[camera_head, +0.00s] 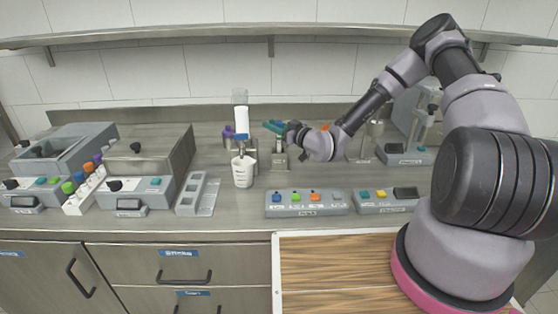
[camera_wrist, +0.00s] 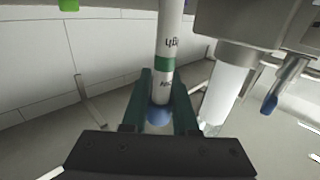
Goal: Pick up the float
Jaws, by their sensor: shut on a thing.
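My gripper (camera_head: 272,126) is at the middle of the counter, just right of the white dispenser. In the wrist view its green fingers (camera_wrist: 161,95) are shut on the float (camera_wrist: 169,30), a slim white cylinder with a green band and dark lettering. A blue rounded part (camera_wrist: 158,115) shows at its near end, between the fingers. The float's far end runs out of the top of the wrist view. In the head view I cannot make out the float clearly at the fingers.
A white measuring cup (camera_head: 243,172) stands below the white dispenser (camera_head: 241,122). A grey stand (camera_head: 278,160) is under my fingers. Button panels (camera_head: 307,202) line the front edge. A grey slotted rack (camera_head: 198,194) stands left of the cup. A shelf (camera_head: 200,36) runs above.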

